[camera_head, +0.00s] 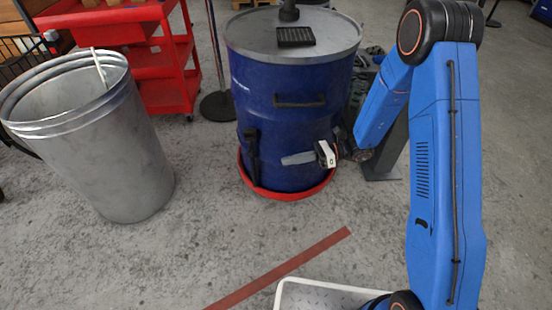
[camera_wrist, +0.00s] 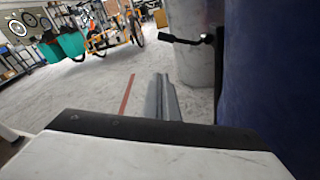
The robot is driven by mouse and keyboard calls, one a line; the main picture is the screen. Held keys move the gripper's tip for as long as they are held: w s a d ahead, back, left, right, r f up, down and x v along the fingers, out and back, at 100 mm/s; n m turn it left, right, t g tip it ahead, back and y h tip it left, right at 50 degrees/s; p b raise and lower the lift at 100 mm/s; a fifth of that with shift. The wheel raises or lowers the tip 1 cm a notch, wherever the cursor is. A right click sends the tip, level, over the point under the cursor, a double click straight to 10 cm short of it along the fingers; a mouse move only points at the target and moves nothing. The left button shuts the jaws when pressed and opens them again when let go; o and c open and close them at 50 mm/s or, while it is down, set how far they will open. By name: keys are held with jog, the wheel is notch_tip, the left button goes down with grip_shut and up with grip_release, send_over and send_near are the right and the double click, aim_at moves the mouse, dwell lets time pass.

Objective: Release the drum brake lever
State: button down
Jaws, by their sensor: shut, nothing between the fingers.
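The blue drum (camera_head: 290,125) stands upright in the middle of the head view, with a grey lid (camera_head: 345,32). A black brake lever (camera_head: 252,150) is on the drum's lower left front. In the wrist view the black lever (camera_wrist: 184,40) sticks out to the left from the dark blue drum (camera_wrist: 272,75). My gripper (camera_head: 285,160) lies across the drum's lower front, its grey fingers shut and empty, pointing left toward the lever. In the wrist view the fingertips (camera_wrist: 163,77) are below the lever in the picture, apart from it. The gap's depth is hard to judge.
A red ring (camera_head: 285,194) surrounds the drum's foot. A grey metal bin (camera_head: 125,160) stands to the left, with a red cart (camera_head: 160,65) behind it. A black box (camera_head: 296,36) lies on the lid. The floor in front is clear, marked by a red stripe (camera_head: 285,268).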

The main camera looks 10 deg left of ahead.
aim_at(250, 147)
jog(key=s+a+f+y, duration=0.1)
jog(key=a+f+m+y, duration=0.1)
jog(key=s+a+f+m+t+y, duration=0.1)
jog(key=a, duration=0.1)
jog(key=shift+s+f, duration=0.25)
jog(key=shift+s, duration=0.05)
jog(key=x, duration=1)
jog(key=shift+w+d+r, duration=0.3)
jog(key=shift+w+r, duration=0.25)
jog(key=shift+r, duration=0.3)
jog(key=shift+w+d+r, duration=0.3)
jog(key=shift+w+r, duration=0.25)
jog(key=shift+r, duration=0.25)
jog(key=shift+m, duration=0.3)
